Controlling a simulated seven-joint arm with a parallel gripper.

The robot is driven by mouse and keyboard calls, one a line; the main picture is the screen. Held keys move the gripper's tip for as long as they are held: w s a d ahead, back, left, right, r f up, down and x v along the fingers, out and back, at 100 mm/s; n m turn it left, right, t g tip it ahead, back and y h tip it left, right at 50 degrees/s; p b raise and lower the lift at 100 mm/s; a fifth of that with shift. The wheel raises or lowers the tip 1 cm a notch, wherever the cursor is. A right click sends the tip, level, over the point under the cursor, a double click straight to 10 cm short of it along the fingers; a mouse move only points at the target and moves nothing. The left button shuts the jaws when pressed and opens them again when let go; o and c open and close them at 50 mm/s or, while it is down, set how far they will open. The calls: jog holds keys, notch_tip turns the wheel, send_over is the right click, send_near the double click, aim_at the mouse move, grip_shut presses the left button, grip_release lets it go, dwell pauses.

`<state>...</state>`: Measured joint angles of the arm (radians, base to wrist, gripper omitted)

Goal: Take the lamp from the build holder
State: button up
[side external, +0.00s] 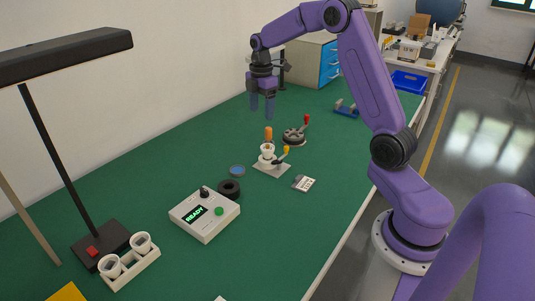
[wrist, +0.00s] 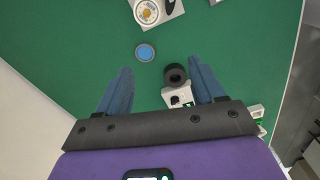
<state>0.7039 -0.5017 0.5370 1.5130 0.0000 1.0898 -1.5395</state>
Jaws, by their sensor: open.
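The build holder (side external: 271,168) is a pale plate near the middle of the green table, with a yellow-knobbed lever (side external: 286,150) at its side. A white, cup-like lamp part (side external: 267,150) stands upright on it, with an orange piece (side external: 268,133) showing above. My gripper (side external: 262,108) is open and empty, fingers down, well above the table and apart from the holder. Both fingers (wrist: 160,70) also show in the wrist view.
A black ring (side external: 229,187) and a blue disc (side external: 237,170) lie near a white box reading READY (side external: 205,214). A red-knobbed round fixture (side external: 293,136) stands behind the holder. A rack with white cups (side external: 130,266) and a black desk lamp (side external: 100,245) are at the left.

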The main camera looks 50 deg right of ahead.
aim_at(267, 145)
jog(key=d+f, duration=0.1)
jog(key=f, duration=0.3)
jog(key=d+f, duration=0.1)
jog(key=f, duration=0.3)
jog(key=d+f, duration=0.2)
jog(key=f, duration=0.2)
jog(key=shift+w+d, duration=0.1)
jog(key=shift+w, duration=0.15)
jog(key=shift+w+f, duration=0.2)
jog(key=shift+f, duration=2.9)
jog(key=c, duration=0.8)
